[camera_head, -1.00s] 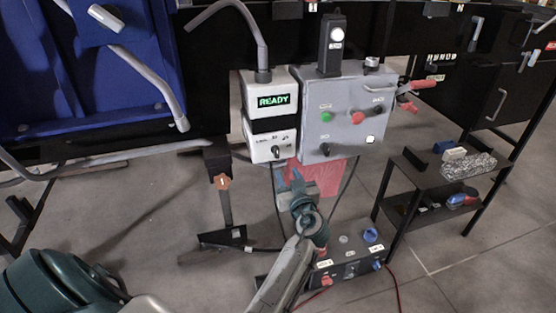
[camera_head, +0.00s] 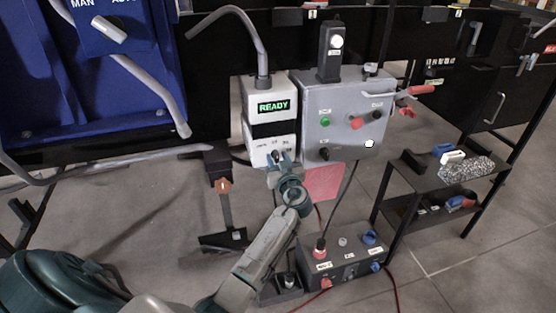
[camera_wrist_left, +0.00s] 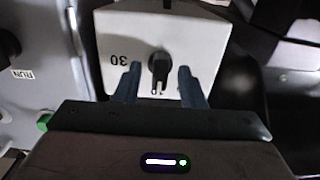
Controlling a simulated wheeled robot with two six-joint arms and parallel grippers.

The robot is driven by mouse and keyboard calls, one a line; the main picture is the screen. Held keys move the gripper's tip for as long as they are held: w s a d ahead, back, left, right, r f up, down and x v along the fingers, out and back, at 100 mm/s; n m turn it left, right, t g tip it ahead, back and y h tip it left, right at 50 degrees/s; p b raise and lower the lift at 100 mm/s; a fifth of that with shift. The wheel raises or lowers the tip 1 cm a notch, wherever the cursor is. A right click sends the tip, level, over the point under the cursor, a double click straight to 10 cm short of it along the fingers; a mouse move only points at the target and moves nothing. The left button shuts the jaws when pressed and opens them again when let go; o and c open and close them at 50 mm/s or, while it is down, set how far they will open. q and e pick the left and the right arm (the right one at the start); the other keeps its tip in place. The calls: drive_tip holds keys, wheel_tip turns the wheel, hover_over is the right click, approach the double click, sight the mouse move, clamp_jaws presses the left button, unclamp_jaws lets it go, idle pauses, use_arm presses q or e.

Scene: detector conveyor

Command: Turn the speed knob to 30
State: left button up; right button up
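The speed knob (camera_head: 275,155) is a small black knob on the lower front of the white box (camera_head: 258,154) with the green READY display. In the left wrist view, the knob (camera_wrist_left: 158,66) has a "30" mark to its left; its pointer faces the bottom of the picture, not the 30. My left gripper (camera_head: 284,161) is just in front of the knob. In the left wrist view, its fingers (camera_wrist_left: 159,82) are open, one on each side of the knob, with gaps visible. The gripper partly covers the dial in the head view. My right gripper is out of view.
A grey control box (camera_head: 345,118) with a green button, red knob and black knobs stands right beside the white box. A red panel (camera_head: 323,182) hangs below. A dark box (camera_head: 345,262) with plugs sits on the floor, and a black shelf (camera_head: 425,178) is at right.

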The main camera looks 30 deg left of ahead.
use_arm(q)
clamp_jaws()
